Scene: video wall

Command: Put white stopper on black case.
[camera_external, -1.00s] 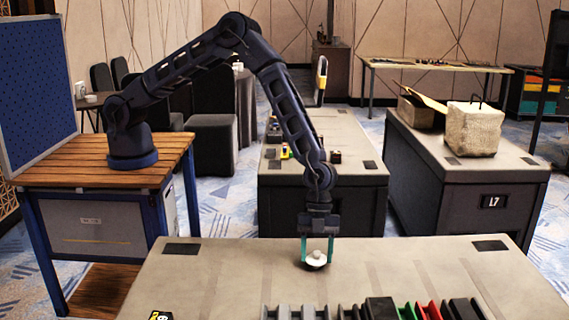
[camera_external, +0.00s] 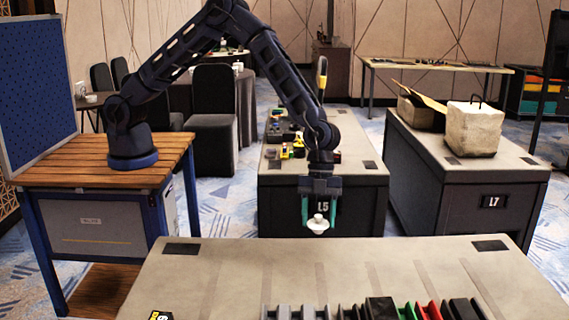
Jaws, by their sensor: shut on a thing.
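My gripper (camera_external: 319,214) has teal fingers and points down above the far edge of the near table. It is shut on the white stopper (camera_external: 317,226), a small pale round piece with a wider lower part. The stopper hangs between the fingertips, clear of the tabletop. A black block (camera_external: 381,307) stands in the row at the near table's front edge, to the right of and nearer than my gripper. I cannot tell for sure whether it is the black case.
The near table (camera_external: 230,275) has a wide bare top. Red, green, grey and black pieces (camera_external: 430,310) line its front edge. A table (camera_external: 350,140) behind carries small items. A stone-like block (camera_external: 473,128) sits on the right table.

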